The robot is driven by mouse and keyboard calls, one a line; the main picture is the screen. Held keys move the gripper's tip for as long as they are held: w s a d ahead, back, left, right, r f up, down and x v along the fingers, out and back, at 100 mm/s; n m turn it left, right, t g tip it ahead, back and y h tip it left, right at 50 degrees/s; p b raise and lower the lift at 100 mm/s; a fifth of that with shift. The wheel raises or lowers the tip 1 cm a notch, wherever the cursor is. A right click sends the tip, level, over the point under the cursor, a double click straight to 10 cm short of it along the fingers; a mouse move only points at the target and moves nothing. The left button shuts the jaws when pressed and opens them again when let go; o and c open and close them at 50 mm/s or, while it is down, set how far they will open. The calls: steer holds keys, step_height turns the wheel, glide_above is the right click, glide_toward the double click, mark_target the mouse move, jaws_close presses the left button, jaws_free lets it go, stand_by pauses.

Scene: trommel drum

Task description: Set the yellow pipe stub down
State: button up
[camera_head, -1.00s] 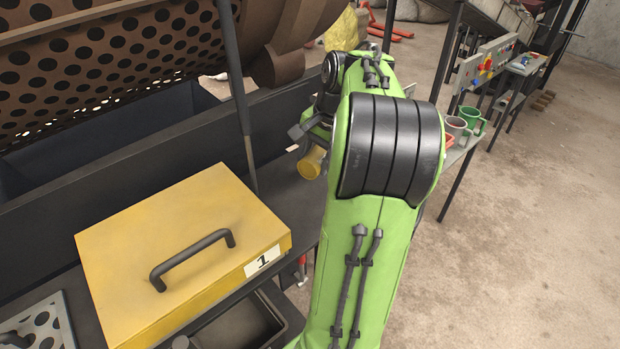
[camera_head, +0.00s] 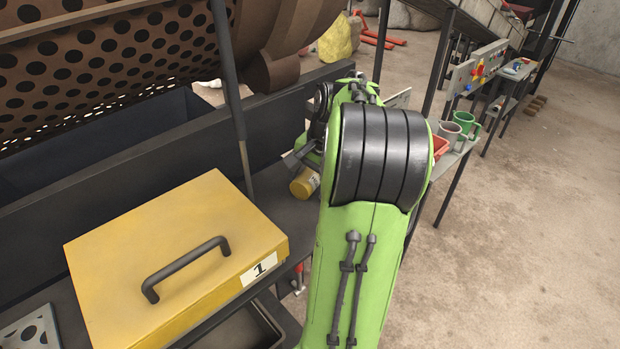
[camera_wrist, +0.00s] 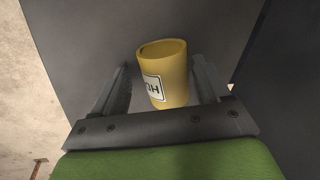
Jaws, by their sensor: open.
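The yellow pipe stub (camera_wrist: 172,68) is a short hollow cylinder with a white lettered label. In the wrist view it is between the two dark fingers of my gripper (camera_wrist: 165,85), which are open with gaps on both sides of it. In the head view the stub (camera_head: 304,184) shows just left of my green arm, at the dark bench surface (camera_head: 270,192). My gripper (camera_head: 303,158) is partly hidden there behind my arm. I cannot tell exactly how the stub's underside meets the surface.
A yellow box (camera_head: 175,262) with a black handle and label "1" stands on the bench at the left. A dark wall (camera_head: 190,155) runs behind, below the perforated drum (camera_head: 90,60). Mugs (camera_head: 452,130) and a red tray (camera_head: 438,146) are on a shelf at right.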

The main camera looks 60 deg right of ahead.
steer(key=shift+r, duration=0.1)
steer(key=p+v, duration=0.4)
steer(key=v, duration=0.8)
steer(key=shift+r+p, duration=0.15)
steer(key=shift+p, duration=0.2)
